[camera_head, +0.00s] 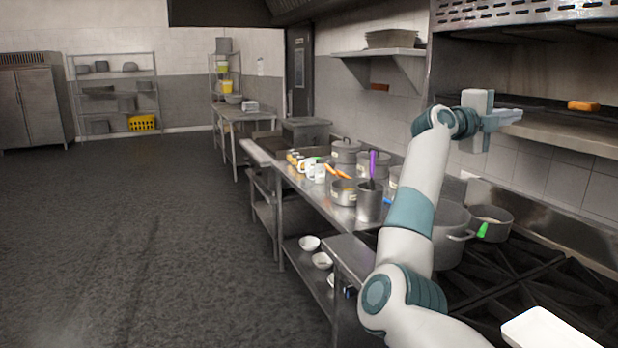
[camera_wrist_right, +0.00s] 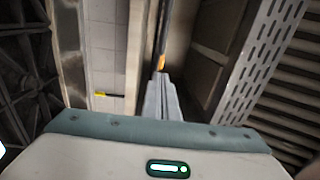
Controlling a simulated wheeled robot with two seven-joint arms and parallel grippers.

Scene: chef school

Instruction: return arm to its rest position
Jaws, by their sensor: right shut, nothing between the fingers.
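My right arm reaches up from the lower right in the head view, raised above the stove. My right gripper (camera_head: 512,115) is at its top end, in front of the wall shelf above the stove. Its fingers are shut with nothing between them. The right wrist view also shows the shut fingers (camera_wrist_right: 163,98) pointing along the shelf. An orange-brown block (camera_head: 583,105) lies on the shelf to the right of the gripper, apart from it. My left gripper is not in view.
A large pot (camera_head: 450,232) and a smaller pan (camera_head: 490,222) stand on the black stove (camera_head: 530,275) under my arm. A steel counter (camera_head: 300,185) with several pots and utensils runs along the wall. The floor (camera_head: 120,240) at left is clear.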

